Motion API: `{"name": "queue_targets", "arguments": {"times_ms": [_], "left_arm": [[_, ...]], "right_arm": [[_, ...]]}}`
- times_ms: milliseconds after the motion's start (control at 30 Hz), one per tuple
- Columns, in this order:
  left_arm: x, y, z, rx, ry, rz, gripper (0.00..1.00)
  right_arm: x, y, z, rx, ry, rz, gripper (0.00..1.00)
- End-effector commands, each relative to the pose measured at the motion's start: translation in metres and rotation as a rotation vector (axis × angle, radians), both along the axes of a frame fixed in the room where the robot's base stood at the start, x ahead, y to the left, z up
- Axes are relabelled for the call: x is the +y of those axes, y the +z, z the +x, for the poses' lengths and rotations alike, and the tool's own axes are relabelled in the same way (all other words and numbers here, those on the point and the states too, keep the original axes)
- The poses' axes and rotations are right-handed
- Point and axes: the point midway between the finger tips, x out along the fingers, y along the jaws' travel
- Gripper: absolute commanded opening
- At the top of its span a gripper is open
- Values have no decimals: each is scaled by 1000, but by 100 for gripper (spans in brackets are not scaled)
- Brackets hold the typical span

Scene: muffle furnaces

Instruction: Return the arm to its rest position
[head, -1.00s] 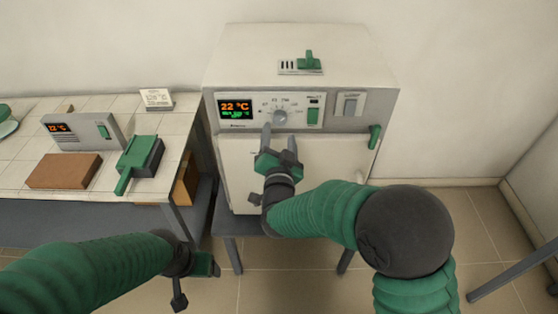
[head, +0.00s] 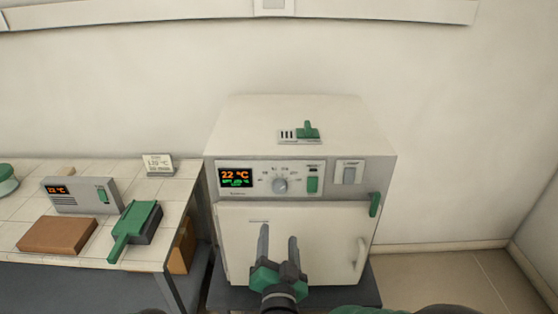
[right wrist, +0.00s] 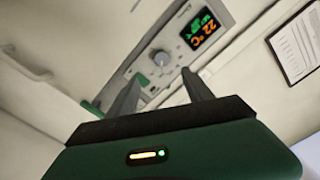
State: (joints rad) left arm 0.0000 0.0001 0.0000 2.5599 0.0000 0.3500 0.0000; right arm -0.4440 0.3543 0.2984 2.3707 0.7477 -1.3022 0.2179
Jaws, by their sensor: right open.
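My right gripper (head: 278,245) is open and empty in front of the closed door of the white muffle furnace (head: 240,225), below its control panel. Its two grey fingers point up in the head view. In the right wrist view the open fingers (right wrist: 158,88) show against the furnace front, with the knob (right wrist: 161,58) and the 22 °C display (right wrist: 202,30) beyond. Most of the right arm is below the frame. My left gripper is not in view.
The furnace has a knob (head: 280,186), a green switch (head: 313,185) and a door handle (head: 360,254). On the left, a tiled table (head: 180,190) bears a small grey controller (head: 80,195), a brown block (head: 58,235) and a green-handled dark box (head: 135,228). Floor at right is clear.

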Motion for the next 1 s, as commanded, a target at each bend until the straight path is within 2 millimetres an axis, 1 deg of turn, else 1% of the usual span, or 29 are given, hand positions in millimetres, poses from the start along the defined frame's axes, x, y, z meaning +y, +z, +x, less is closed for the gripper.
{"name": "queue_targets", "arguments": {"times_ms": [67,133,167,200,267,300,367,400,500,600,667,733,1000], "left_arm": [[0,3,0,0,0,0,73],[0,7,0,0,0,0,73],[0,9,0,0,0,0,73],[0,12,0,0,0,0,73],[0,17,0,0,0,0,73],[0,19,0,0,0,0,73],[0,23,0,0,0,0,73],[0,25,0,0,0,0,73],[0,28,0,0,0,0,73],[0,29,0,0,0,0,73],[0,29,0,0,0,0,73],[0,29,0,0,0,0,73],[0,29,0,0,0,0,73]], "right_arm": [[-7,-6,5,53,22,-25,59],[-17,-21,9,157,70,-74,59],[-24,-30,9,217,96,-104,59],[-35,-44,7,311,134,-150,59],[-59,-70,-7,474,192,-227,59],[-77,-86,-22,588,228,-279,59],[-108,-109,-52,763,274,-349,59],[-129,-121,-76,875,300,-389,59],[-169,-138,-129,1099,347,-454,59],[-192,-144,-163,1231,373,-484,59],[-198,-146,-173,1272,381,-492,59],[-200,-147,-178,1288,386,-496,59],[-199,-147,-177,1287,386,-495,59]]}}
